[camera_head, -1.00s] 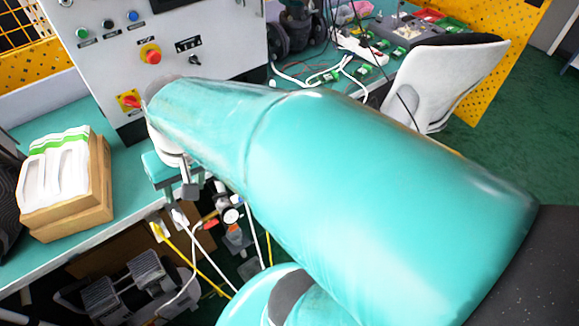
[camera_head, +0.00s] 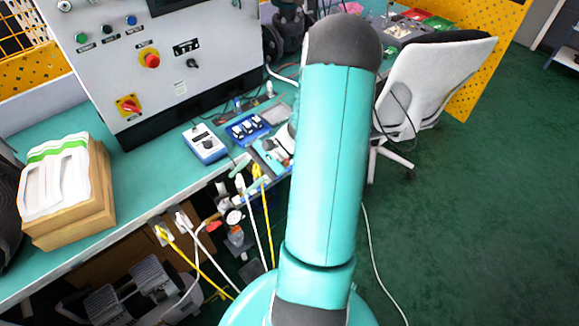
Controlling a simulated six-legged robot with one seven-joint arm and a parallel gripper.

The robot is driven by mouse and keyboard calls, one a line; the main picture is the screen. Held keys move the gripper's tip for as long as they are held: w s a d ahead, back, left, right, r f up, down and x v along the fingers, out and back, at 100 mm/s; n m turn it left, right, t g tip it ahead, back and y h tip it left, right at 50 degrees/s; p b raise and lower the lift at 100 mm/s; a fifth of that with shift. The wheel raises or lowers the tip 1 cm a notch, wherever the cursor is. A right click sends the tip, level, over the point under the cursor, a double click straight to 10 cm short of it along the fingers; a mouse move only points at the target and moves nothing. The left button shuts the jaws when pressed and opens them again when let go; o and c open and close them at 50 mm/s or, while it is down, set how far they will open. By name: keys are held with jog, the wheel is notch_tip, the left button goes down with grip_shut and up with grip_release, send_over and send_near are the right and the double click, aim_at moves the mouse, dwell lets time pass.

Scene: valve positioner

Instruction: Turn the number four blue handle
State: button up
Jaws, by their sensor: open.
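A small blue block (camera_head: 247,128) with several small dark and pale parts on top sits on the teal bench, left of my arm. No handle with a readable number four shows; the parts are too small to tell apart. My gripper (camera_head: 256,164) shows in part just left of my upright arm link, close in front of the blue block. It looks open and empty, and the arm link hides part of the wrist. I cannot tell whether it touches anything. A red handle (camera_head: 213,226) and a round gauge (camera_head: 234,217) are below the bench edge.
A control panel (camera_head: 160,80) with buttons and a red emergency stop stands behind. A grey-blue box (camera_head: 205,145) lies left of the blue block. Yellow and white cables hang below.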

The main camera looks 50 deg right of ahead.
jog(key=s+d+f+m+t+h, duration=0.2)
jog(key=s+d+f+m+t, duration=0.3)
jog(key=d+f+m+t, duration=0.6)
jog(key=m+t+h, duration=0.6)
jog(key=m+h, duration=0.6)
jog(key=h, duration=0.3)
send_near(291, 167)
jog(key=x, duration=0.9)
jog(key=shift+w+d, duration=0.1)
jog(key=shift+w, duration=0.3)
jog(key=c, duration=0.7)
jog(key=shift+m+g+h, duration=0.3)
jog(key=shift+m+h, duration=0.6)
jog(key=shift+m, duration=1.3)
jog(key=o, duration=0.7)
